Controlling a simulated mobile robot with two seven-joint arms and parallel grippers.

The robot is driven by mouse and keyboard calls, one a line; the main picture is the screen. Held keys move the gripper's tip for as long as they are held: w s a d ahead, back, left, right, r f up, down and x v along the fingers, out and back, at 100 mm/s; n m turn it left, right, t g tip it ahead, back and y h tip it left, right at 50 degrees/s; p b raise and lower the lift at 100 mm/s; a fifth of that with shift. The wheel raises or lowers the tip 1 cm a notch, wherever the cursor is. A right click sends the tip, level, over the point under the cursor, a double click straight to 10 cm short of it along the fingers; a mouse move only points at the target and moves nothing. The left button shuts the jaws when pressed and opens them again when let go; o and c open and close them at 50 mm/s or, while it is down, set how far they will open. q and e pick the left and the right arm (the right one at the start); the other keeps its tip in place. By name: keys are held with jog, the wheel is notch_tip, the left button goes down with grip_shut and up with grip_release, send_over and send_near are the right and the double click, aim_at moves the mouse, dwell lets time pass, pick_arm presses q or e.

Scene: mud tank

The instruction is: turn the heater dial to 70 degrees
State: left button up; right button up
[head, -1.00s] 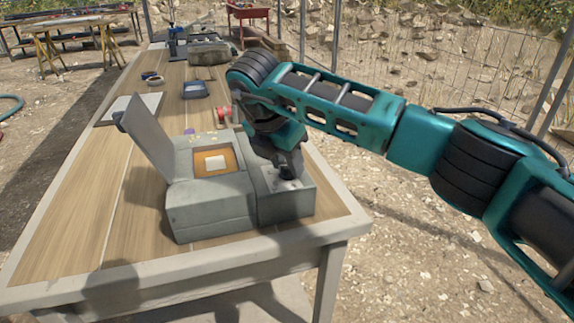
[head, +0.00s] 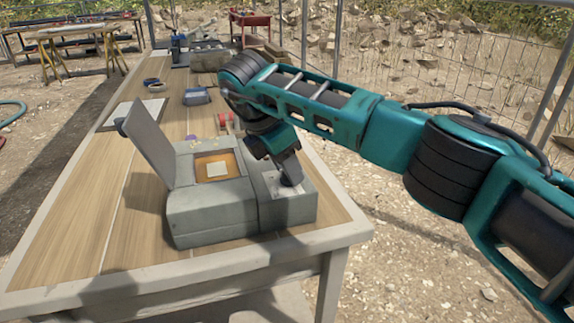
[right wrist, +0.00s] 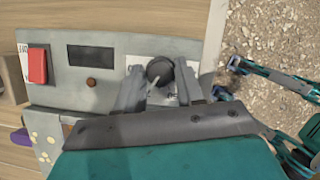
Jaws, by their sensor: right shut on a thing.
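The heater (head: 212,213) is a grey box near the front end of the table, with a lower control section on its right side. The heater dial (right wrist: 159,69) is a round black knob with a pale pointer line, on a white marked plate. My right gripper (right wrist: 159,88) has one finger on each side of the dial and is shut on it. In the head view, my right gripper (head: 290,180) reaches down onto the control section and hides most of the dial. The scale marks are mostly covered and too small to read. My left gripper is not in view.
The heater's lid (head: 147,145) stands open, left of an orange-framed well (head: 216,166) with a pale block. A red switch (right wrist: 37,66), dark display (right wrist: 91,56) and brown button (right wrist: 92,82) share the panel.

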jog(key=o, duration=1)
jog(key=p+v, duration=0.1)
jog(key=v, duration=1.2)
jog(key=shift+p, duration=0.35)
jog(key=shift+f, duration=0.15)
